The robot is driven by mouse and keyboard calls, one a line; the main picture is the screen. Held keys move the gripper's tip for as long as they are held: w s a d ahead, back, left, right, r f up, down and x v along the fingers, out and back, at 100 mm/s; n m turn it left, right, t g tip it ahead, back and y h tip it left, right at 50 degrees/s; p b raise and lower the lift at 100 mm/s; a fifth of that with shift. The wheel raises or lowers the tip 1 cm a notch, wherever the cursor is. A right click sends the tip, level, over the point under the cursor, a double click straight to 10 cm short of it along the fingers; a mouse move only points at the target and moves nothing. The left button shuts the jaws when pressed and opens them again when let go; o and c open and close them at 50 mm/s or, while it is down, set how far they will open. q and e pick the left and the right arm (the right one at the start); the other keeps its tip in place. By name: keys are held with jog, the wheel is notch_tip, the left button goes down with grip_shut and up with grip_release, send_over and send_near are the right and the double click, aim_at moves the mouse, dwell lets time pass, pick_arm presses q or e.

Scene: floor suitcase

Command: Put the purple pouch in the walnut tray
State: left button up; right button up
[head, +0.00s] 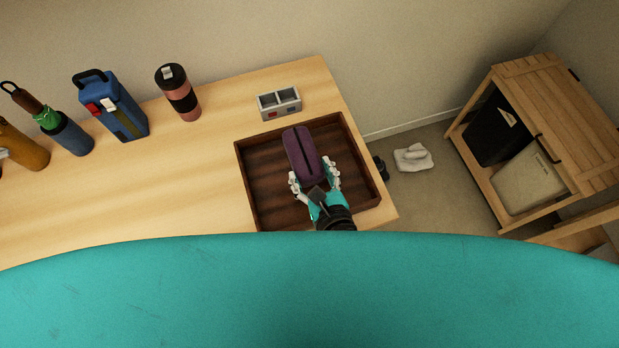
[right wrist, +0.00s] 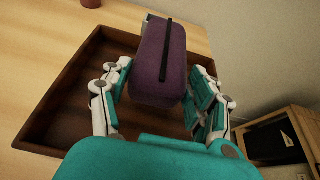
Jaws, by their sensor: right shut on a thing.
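The purple pouch (head: 303,154), with a dark zip along its top, is over the walnut tray (head: 251,190) in the head view. My right gripper (head: 315,180) is shut on the near end of the pouch. In the right wrist view the pouch (right wrist: 160,65) sits between the two fingers (right wrist: 158,95), with the tray's dark floor and rim (right wrist: 58,88) behind and to the left. Whether the pouch touches the tray floor I cannot tell. My left gripper is not in view.
A grey divided box (head: 279,103) stands just behind the tray. The table left of the tray is clear. A wooden cabinet (head: 545,125) stands at right.

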notch_tip(320, 180, down, 4)
jog(key=shift+f+b, duration=0.1)
jog(key=shift+b, duration=0.3)
notch_tip(320, 180, down, 4)
jog(key=shift+r+b, duration=0.15)
jog(key=shift+b, duration=0.45)
jog(key=o, duration=1.2)
jog(key=shift+o, duration=0.2)
jog(key=shift+d, duration=0.1)
